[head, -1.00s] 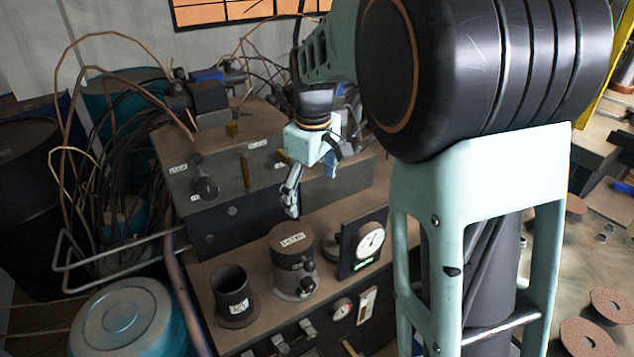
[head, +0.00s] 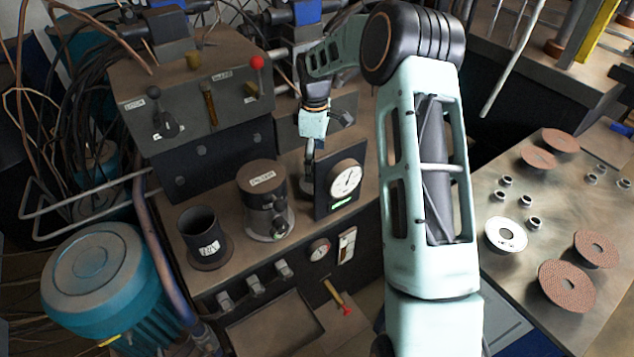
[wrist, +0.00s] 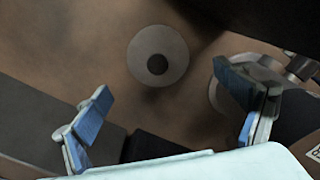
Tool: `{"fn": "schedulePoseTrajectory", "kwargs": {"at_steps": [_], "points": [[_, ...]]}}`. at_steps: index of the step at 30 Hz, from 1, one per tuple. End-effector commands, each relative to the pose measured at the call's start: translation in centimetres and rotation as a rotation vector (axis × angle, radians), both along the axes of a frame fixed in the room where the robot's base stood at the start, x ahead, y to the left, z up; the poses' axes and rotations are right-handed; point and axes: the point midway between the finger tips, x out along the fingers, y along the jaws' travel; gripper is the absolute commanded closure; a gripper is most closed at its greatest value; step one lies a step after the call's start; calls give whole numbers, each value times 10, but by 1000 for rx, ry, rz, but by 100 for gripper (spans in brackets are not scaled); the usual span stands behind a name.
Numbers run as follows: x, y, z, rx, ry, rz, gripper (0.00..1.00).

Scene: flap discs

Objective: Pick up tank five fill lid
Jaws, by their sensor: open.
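The bench holds a dark canister (head: 264,208) with a brown labelled lid (head: 262,177) on top and a latch on its side. The label is too small to read, so I cannot tell whether this is the tank five fill lid. In the wrist view, a pale round disc (wrist: 176,50) with a dark centre lies on a brown surface; it could also be a lid. My gripper (head: 309,178) points down right of the canister, partly hidden behind the gauge box. In the wrist view my gripper (wrist: 164,88) is open and empty, with the disc beyond its fingertips.
A gauge box (head: 335,200) stands close to my gripper. An open dark cylinder (head: 203,240) stands left of the canister. A control box with levers (head: 190,105) is behind. Flap discs (head: 567,287) and small rings lie on the right table.

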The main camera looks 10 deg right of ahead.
Motion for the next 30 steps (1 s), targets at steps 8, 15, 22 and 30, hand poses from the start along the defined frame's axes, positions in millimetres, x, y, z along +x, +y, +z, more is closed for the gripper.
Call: {"fn": "schedulePoseTrajectory", "kwargs": {"at_steps": [8,15,22,30], "points": [[0,-1,-19,0,2,-1,9],[0,-4,-55,0,2,-2,9],[1,-4,-61,-1,-2,-2,9],[1,-4,-61,-1,-2,-2,32]]}}
